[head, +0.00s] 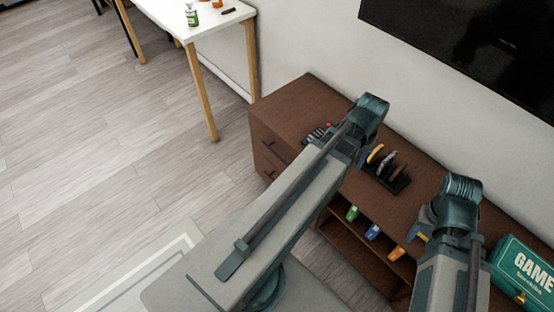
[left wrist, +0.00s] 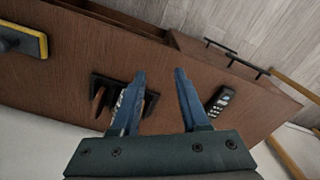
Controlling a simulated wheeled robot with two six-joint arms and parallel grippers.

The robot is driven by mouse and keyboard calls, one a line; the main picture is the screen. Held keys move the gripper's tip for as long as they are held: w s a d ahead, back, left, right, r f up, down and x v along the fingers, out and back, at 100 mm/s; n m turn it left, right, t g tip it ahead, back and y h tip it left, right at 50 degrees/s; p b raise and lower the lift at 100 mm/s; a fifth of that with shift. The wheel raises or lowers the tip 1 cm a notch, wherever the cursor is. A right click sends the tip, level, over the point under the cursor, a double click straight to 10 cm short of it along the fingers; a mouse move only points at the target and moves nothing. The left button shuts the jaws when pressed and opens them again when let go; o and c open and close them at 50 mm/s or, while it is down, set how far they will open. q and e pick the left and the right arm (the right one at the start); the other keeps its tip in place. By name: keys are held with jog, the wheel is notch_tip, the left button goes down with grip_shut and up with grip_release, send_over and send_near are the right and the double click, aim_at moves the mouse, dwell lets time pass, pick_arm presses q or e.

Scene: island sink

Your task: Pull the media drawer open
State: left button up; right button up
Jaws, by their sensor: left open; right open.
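The brown media cabinet (head: 320,92) stands against the wall. Two stacked drawer fronts at its left end look closed, with an upper black bar handle (head: 269,146) and a lower handle (head: 268,173). Both handles also show in the left wrist view, one (left wrist: 220,43) beside the other (left wrist: 248,68). My left gripper (left wrist: 160,73) is open and empty above the cabinet top, apart from the handles; in the head view its arm hides it. My right gripper (head: 425,218) is mostly hidden by its own arm over the cabinet's right part. Nothing shows in it.
A remote (left wrist: 220,100) and a black rack (head: 385,177) lie on the cabinet top. Small coloured items line the open shelf, including a green one (head: 352,213). A green game box (head: 522,272) sits at right. A white table (head: 170,12) stands beyond; floor before the drawers is clear.

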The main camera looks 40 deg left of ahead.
pick_arm(q)
jog(key=a+f+n+t+b, duration=0.1)
jog(key=a+f+n+b, duration=0.25)
jog(key=a, duration=0.55)
jog(key=a+f+n+b, duration=0.3)
jog(key=a+f+n, duration=0.1)
jog(key=a, duration=0.6)
jog(key=n+t+b, duration=0.1)
jog(key=n+b, duration=0.2)
jog(key=n, duration=0.2)
send_near(277, 155)
jog(key=f+b, duration=0.2)
jog(key=b, duration=0.2)
jog(key=w+f+b, duration=0.1)
jog(key=f+b, duration=0.2)
jog(key=b, duration=0.2)
jog(key=f+b, duration=0.2)
jog(key=b, duration=0.2)
jog(key=shift+w+f, duration=0.3)
grip_shut()
